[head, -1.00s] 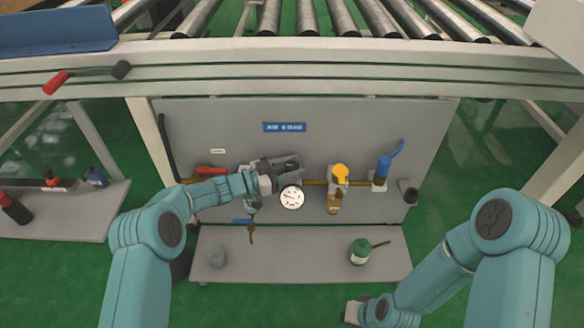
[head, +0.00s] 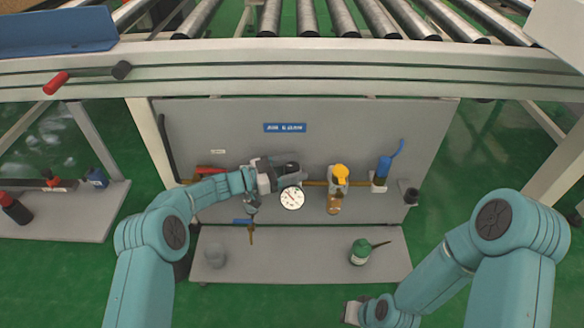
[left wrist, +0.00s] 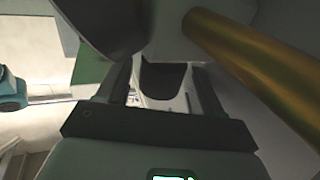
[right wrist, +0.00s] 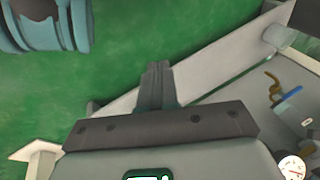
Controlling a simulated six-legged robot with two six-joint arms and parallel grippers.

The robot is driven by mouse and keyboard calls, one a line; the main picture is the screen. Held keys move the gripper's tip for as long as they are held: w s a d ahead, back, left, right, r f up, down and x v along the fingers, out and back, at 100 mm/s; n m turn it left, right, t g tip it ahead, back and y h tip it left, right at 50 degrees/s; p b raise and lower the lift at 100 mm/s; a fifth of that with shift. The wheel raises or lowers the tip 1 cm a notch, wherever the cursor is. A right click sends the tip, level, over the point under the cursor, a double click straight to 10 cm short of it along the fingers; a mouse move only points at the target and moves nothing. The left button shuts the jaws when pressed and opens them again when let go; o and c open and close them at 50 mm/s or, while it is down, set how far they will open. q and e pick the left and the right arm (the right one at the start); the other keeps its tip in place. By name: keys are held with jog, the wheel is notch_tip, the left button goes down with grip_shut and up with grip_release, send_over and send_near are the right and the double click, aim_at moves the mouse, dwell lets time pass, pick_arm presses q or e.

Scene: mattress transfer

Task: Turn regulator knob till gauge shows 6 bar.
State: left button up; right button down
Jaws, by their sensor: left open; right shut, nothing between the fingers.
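The round white gauge (head: 292,197) faces out on the grey panel, its dark needle slanting from upper left to lower right; the numbers are too small to read. It also shows in the right wrist view (right wrist: 292,167). My left gripper (head: 291,171) is open just above the gauge and hides what is behind it. In the left wrist view a dark rounded piece (left wrist: 165,82), maybe the regulator knob, sits between the fingers; contact cannot be told. My right gripper (head: 352,312) is shut and empty, low and away from the panel.
A green can (head: 360,252) stands on the lower shelf (head: 300,265). Rollers (head: 308,18) run above.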

pick_arm(q)
jog(key=p+v, duration=0.5)
jog(key=v, duration=1.1)
jog(key=shift+a, duration=0.2)
pick_arm(e)
jog(key=s+r+g, duration=0.1)
jog(key=s+r, duration=0.2)
jog(key=r, duration=0.2)
jog(key=shift+s+a, duration=0.35)
jog(key=shift+s, duration=0.05)
jog(key=shift+r, duration=0.1)
